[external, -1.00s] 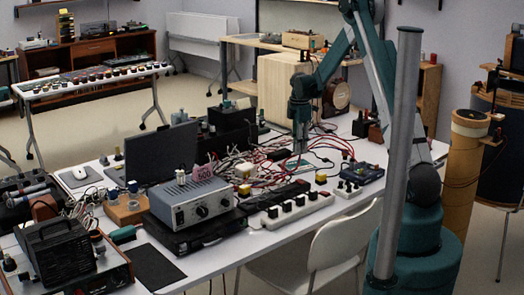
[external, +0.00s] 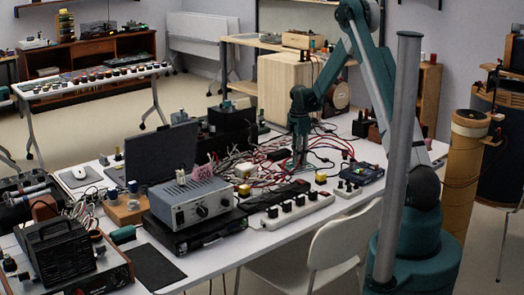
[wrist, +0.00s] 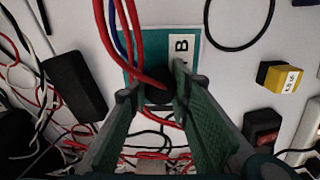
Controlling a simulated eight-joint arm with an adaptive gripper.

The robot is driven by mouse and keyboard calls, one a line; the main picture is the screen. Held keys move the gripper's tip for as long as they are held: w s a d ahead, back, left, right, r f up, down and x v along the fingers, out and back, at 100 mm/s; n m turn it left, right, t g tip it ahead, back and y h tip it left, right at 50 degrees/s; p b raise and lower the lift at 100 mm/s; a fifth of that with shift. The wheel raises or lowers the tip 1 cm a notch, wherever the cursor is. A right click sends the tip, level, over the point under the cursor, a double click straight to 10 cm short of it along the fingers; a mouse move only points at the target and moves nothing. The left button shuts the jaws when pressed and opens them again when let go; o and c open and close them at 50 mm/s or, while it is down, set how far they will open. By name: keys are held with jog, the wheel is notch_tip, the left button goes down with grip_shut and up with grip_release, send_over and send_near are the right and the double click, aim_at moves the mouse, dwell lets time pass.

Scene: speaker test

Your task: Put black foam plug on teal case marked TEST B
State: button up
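A teal case (wrist: 203,63) with a white label ending in "B" lies on the white table under my gripper, at the top middle of the wrist view. The rest of its marking is hidden, and red and blue cables cross over it. A dark rounded piece, which looks like the black foam plug (wrist: 158,93), sits between my fingertips, at the case's near edge in the picture. My gripper (wrist: 158,97) appears shut on it, though a red cable partly covers it. Whether the plug touches the case is unclear. In the external view my gripper (external: 300,158) points down over the cluttered table.
Tangled red, black and white cables (external: 240,158) lie around the gripper. A black block (wrist: 75,85) is left of the case; a yellow block (wrist: 280,77) and a dark red-topped part (wrist: 262,127) are right. A white power strip (external: 297,211) lies nearer the table's front edge.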

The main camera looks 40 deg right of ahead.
jog(key=shift+f, duration=0.2)
jog(key=o, duration=0.6)
jog(key=shift+r, duration=0.15)
notch_tip(320, 180, up, 12)
jog(key=shift+r+p, duration=0.1)
jog(key=shift+p, duration=0.8)
dwell(0.5)
